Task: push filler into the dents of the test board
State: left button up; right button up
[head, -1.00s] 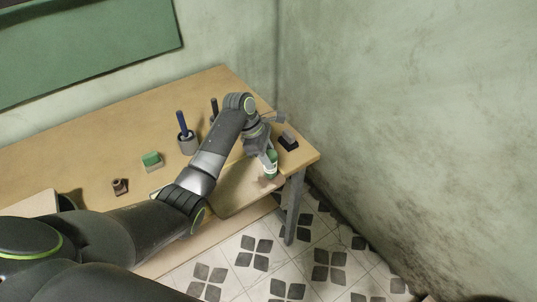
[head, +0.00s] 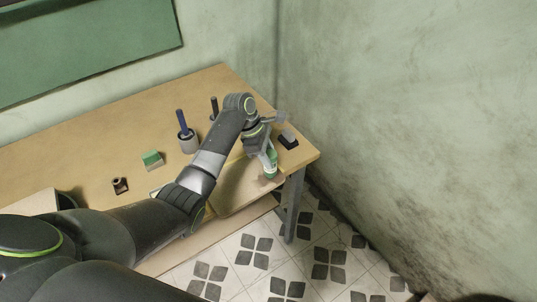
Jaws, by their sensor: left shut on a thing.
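The test board (head: 238,189) is a brownish panel at the table's front right edge, partly hidden by my left arm. My left gripper (head: 267,158) is over the board's right end. It is shut on a small green and white tube (head: 270,168), which is slightly tilted with its lower end at or just above the board. I cannot tell whether it touches. Dents are too small to make out. My right gripper is not in view.
On the wooden table (head: 100,140) stand a grey cup (head: 188,143) with a blue-handled tool, a green and white block (head: 152,161), a small brown piece (head: 120,185) and a dark block (head: 288,139) close right of the gripper. Walls stand behind and right.

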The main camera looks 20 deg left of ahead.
pick_arm(q)
jog(key=shift+s+p, duration=0.1)
jog(key=shift+p, duration=0.5)
dwell(1.9)
notch_tip(320, 180, up, 5)
jog(key=p, duration=0.7)
jog(key=shift+r, duration=0.1)
jog(key=shift+r+p, duration=0.6)
jog(key=shift+r, duration=0.35)
jog(key=shift+f, duration=0.1)
jog(key=shift+f+b, duration=1.45)
jog(key=shift+f, duration=1.5)
jog(key=shift+f, duration=0.45)
